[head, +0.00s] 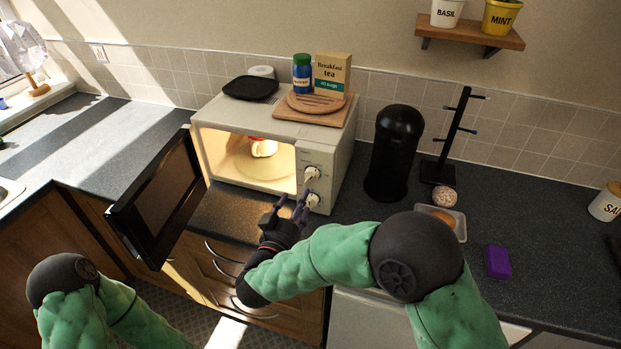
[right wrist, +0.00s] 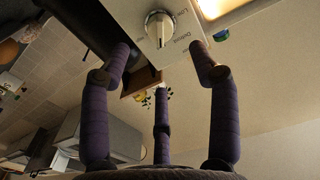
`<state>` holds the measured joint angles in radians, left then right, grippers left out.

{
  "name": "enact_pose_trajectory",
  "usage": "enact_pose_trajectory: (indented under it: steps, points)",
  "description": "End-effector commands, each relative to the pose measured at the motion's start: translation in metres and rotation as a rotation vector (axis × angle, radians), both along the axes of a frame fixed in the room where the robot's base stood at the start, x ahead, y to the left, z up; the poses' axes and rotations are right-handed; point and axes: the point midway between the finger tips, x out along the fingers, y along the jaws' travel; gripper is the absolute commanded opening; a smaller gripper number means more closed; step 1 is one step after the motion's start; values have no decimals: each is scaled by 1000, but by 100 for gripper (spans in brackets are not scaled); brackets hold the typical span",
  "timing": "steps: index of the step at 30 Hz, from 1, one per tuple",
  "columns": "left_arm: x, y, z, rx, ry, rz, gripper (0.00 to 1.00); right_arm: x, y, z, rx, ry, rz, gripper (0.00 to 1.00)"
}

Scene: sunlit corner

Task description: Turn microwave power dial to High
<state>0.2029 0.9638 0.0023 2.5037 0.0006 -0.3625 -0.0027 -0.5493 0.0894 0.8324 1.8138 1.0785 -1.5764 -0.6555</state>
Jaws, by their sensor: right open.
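The microwave (head: 270,135) stands on the counter with its door (head: 160,195) open to the left. Its front panel has a upper dial (head: 311,173) and a lower dial (head: 313,200). The right wrist view shows a pale round dial (right wrist: 159,28) with small lettering around it, including "Low" and "Defrost"; I cannot clearly read its setting. My right gripper (head: 288,208) is in front of the panel, near the lower dial in the head view. Its purple fingers (right wrist: 163,75) are spread, empty and apart from the dial. My left gripper is out of view.
A black bin (head: 394,150) and a mug stand (head: 455,140) are right of the microwave. A wooden board (head: 300,115), a tea box (head: 331,75) and a jar (head: 301,73) sit on top. The lit cavity holds a red and white item (head: 264,147).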

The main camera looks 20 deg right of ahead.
Motion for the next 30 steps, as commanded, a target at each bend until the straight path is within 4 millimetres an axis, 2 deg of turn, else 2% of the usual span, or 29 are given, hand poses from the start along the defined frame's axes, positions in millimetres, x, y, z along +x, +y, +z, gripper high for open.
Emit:
enact_pose_trajectory:
  steps: [9, 15, 28, 29, 30]
  points:
    - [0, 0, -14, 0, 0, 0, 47, 47, -33, -2, 0, 0, -4, 61]
    - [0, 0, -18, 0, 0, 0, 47, 67, -45, -1, -1, 1, -1, 61]
    - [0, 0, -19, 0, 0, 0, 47, 74, -50, 0, -1, 1, 0, 61]
    - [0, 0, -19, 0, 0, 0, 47, 74, -50, 0, -1, 1, 0, 56]
    - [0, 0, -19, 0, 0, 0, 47, 74, -50, 0, -1, 1, 0, 44]
